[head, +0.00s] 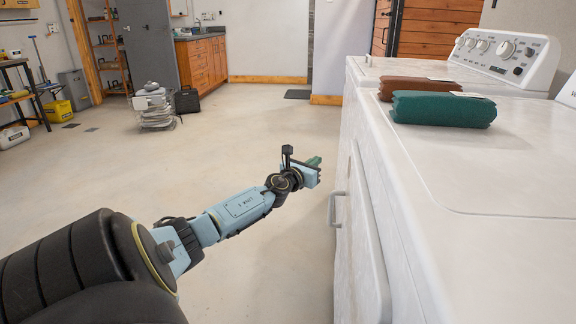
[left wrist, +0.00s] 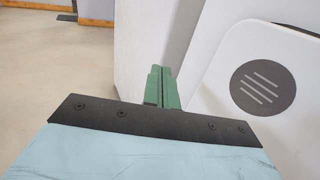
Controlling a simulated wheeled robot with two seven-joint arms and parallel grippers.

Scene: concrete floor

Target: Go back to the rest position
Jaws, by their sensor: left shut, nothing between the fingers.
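My left arm reaches in from the left in the head view. Its gripper (head: 314,162) is shut and empty, in the air to the left of the front of the white machines. In the left wrist view, the green fingers (left wrist: 163,88) are together with nothing between them. They point toward a white panel, and a white door with a dark round vent (left wrist: 263,88) shows to their right. My right gripper is in neither view.
A dark green folded towel (head: 442,109) and a brown folded towel (head: 415,86) lie on the white machine top (head: 500,165). A door handle (head: 334,208) sticks out close to the gripper. Open concrete floor (head: 120,180) lies to the left. A bundled grey stack (head: 153,108) stands farther back.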

